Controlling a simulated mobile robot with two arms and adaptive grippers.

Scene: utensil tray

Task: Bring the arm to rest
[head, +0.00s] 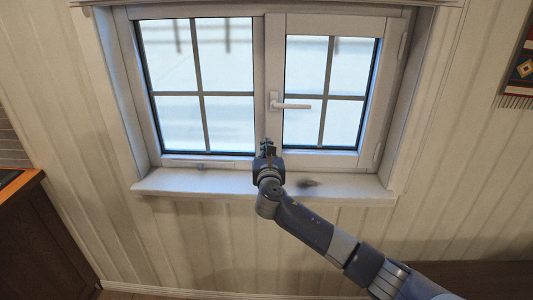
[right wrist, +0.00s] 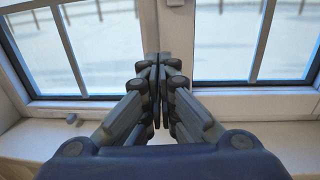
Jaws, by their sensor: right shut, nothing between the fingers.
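My right arm (head: 305,224) reaches in from the lower right in the head view. Its gripper (head: 267,146) points up at the window, in front of the middle frame post and above the sill. In the right wrist view the two fingers of the right gripper (right wrist: 157,62) meet at their tips, shut and empty. I cannot tell whether the fingertips touch the window frame. My left gripper is in neither view.
The white window (head: 262,90) has two panes, and its handle (head: 290,106) lies level to the right. The sill (head: 225,184) below is bare apart from a dark smudge or shadow. A brown cabinet (head: 45,240) stands at lower left. A patterned hanging (head: 522,68) is at upper right.

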